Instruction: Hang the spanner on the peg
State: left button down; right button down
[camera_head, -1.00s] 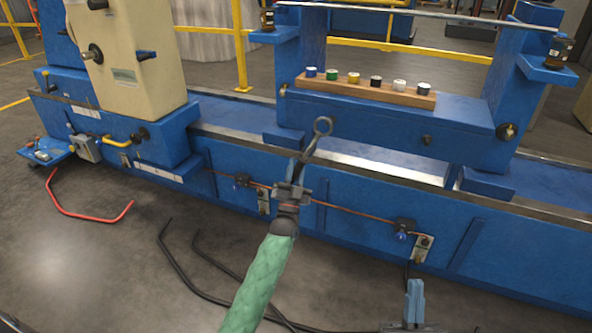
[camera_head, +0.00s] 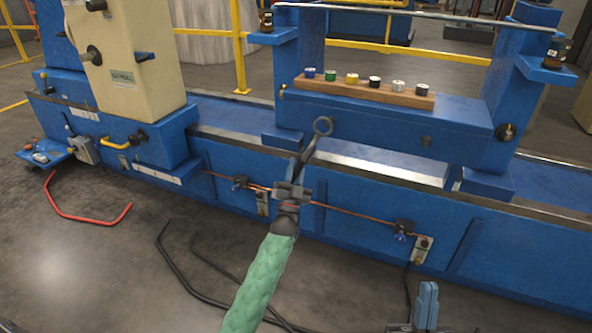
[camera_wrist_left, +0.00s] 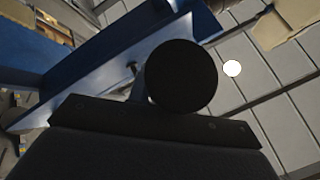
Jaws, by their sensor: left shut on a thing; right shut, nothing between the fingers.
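The spanner (camera_head: 311,148) is dark grey with a ring end pointing up and away from me. My left gripper (camera_head: 293,185) is shut on its lower part and holds it in front of the blue machine bed. The ring overlaps the lower left of the blue stand in the picture; I cannot tell its distance from it. A small dark peg (camera_head: 425,141) sticks out of the stand's front face, right of and apart from the ring. My right gripper (camera_head: 427,300) is shut and empty at the bottom. In the left wrist view a dark round shape fills the middle; I cannot tell what it is.
A wooden block (camera_head: 370,90) with several coloured caps lies on the blue stand (camera_head: 385,118). A round knob (camera_head: 506,132) sits at the stand's right. A metal bar (camera_head: 400,11) spans the top. A cream housing (camera_head: 138,60) stands at left. Black cables lie on the floor.

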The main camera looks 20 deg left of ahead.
pick_arm(q)
jog(key=shift+w+f+b, duration=0.2)
jog(key=shift+w+f, duration=0.05)
jog(key=shift+w, duration=0.95)
jog(key=shift+w+f+b, duration=0.2)
jog(key=shift+w+f, duration=0.05)
jog(key=shift+w, duration=0.95)
dwell(1.2)
jog(key=shift+f, duration=0.55)
dwell(0.4)
jog(key=c, duration=1.2)
grip_release()
jog(key=shift+o, duration=0.2)
jog(key=v, duration=0.9)
dwell(0.4)
